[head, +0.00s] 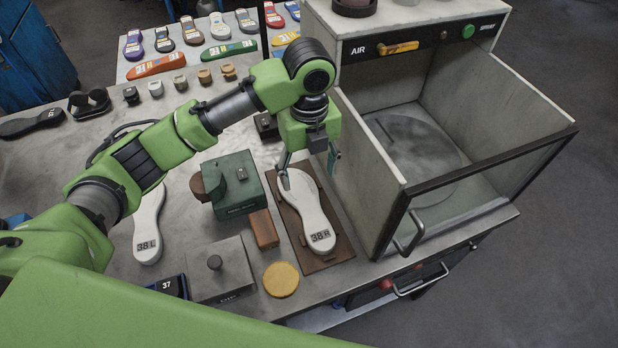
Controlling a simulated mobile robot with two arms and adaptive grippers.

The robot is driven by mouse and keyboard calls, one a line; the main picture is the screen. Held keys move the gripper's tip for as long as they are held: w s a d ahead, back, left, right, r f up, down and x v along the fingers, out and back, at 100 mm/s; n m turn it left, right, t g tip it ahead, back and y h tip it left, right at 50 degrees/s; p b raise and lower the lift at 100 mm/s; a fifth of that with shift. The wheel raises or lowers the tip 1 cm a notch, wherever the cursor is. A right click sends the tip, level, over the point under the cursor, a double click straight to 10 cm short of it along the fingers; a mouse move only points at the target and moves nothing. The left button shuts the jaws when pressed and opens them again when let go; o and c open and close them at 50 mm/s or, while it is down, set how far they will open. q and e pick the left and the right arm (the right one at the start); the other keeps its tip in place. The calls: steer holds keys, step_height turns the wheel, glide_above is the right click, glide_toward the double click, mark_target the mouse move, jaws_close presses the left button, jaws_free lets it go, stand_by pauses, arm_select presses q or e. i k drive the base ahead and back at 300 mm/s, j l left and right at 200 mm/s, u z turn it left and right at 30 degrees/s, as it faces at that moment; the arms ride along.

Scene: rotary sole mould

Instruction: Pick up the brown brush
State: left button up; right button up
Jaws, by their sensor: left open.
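A small brown block (264,229), which looks like the brown brush, lies on the grey bench between the green box and the brown mat; its bristles cannot be made out. My left gripper (309,168) points down with its fingers apart, over the far end of the white sole marked 38 R (309,212). My right gripper is not in view.
The white sole lies on a brown mat (335,252). A green box (233,186), a grey lidded box (221,268) and a yellow round pad (281,279) crowd the block. Sole 38 L (148,225) lies left.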

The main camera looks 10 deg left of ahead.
mark_target(265, 232)
steer(key=k, duration=1.5)
